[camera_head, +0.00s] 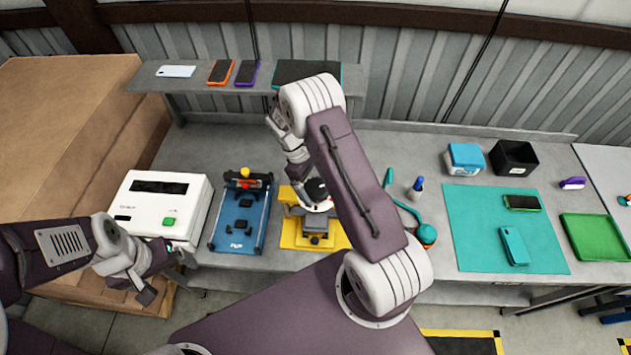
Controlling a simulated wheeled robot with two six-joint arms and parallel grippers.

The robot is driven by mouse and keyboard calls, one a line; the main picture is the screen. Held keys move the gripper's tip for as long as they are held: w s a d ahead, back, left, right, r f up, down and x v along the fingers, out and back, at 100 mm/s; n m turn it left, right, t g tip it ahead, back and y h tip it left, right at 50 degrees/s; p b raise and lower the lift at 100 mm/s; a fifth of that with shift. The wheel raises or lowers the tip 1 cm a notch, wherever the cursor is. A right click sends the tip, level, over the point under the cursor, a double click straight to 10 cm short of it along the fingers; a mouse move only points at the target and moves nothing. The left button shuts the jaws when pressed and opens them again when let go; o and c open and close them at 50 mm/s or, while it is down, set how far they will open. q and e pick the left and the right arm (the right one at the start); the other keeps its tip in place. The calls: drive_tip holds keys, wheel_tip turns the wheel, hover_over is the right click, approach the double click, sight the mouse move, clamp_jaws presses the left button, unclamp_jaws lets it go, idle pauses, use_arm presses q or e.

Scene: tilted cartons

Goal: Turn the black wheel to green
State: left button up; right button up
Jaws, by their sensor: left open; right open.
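A dark round part with a bit of red, which looks like the black wheel (317,187), sits at the top of a yellow device (293,240) on the workbench. My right arm and gripper partly cover it, and no green mark can be made out on it. My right gripper (313,204) is open and comes down over the yellow device, close to the wheel. I cannot tell whether it touches the wheel. My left gripper (167,282) is open and empty, low at the front edge of the bench, below the white machine.
A white machine (160,205) with a green button and a blue device (238,220) stand left of the yellow device. A teal curved tool (426,235) and a blue bottle (417,188) stand to its right. A teal mat (475,225) holds phones. A shelf (200,83) runs behind.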

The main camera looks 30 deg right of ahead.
drive_tip(key=shift+a, duration=0.15)
drive_tip(key=shift+w+d+f, duration=0.15)
drive_tip(key=shift+d, duration=0.05)
drive_tip(key=c, duration=1.3)
drive_tip(key=shift+c, duration=0.3)
drive_tip(key=shift+f+m+b, duration=0.15)
drive_tip(key=shift+m+b, duration=0.15)
drive_tip(key=shift+b, duration=0.2)
drive_tip(key=shift+r, duration=0.2)
drive_tip(key=o, duration=1.4)
drive_tip(key=shift+c, duration=0.2)
